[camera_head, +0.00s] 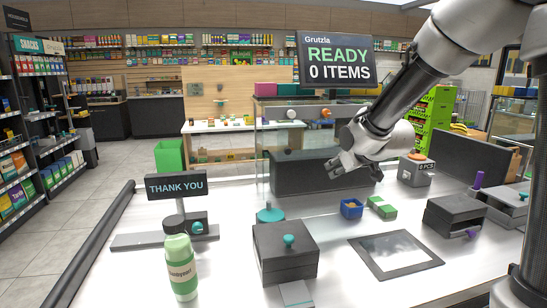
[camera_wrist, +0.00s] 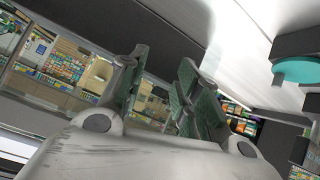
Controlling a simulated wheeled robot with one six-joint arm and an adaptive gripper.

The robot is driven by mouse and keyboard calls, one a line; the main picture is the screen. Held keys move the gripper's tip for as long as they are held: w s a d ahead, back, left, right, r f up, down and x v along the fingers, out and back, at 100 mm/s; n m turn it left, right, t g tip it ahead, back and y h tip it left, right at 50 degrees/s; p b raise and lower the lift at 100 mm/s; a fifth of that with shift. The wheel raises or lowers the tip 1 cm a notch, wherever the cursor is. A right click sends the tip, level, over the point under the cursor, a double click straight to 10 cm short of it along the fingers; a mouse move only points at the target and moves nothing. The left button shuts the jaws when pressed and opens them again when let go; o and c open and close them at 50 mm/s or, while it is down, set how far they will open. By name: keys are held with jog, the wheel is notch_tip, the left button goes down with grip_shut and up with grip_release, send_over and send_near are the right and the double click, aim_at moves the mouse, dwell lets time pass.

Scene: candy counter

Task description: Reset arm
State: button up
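My gripper (camera_head: 352,170) hangs above the back part of the white counter (camera_head: 340,220), in front of a dark grey box-shaped panel (camera_head: 300,172). In the wrist view the two fingers (camera_wrist: 160,88) stand apart with a clear gap. Nothing is held between them. The wrist is tilted, so this view looks out across the shop. My arm comes in from the upper right in the head view.
On the counter stand a green bottle (camera_head: 180,267), a THANK YOU sign (camera_head: 176,186), a dark box with a teal knob (camera_head: 285,250), a blue bin (camera_head: 351,208), a green block (camera_head: 381,208) and a flat framed plate (camera_head: 396,254). A READY 0 ITEMS screen (camera_head: 338,61) is behind.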

jog(key=s+d+r+m+g+h, duration=0.1)
jog(key=s+d, duration=0.3)
jog(key=s, duration=0.7)
jog(key=s+d+r+m+g, duration=0.1)
jog(key=s+d, duration=0.4)
jog(key=s, duration=0.6)
jog(key=s+d+r+m+g+h, duration=0.1)
jog(key=s+d+m+g, duration=0.2)
jog(key=s, duration=0.9)
jog(key=shift+d+r+m+g+h, duration=0.35)
jog(key=shift+d+g, duration=0.15)
jog(key=shift+d, duration=0.55)
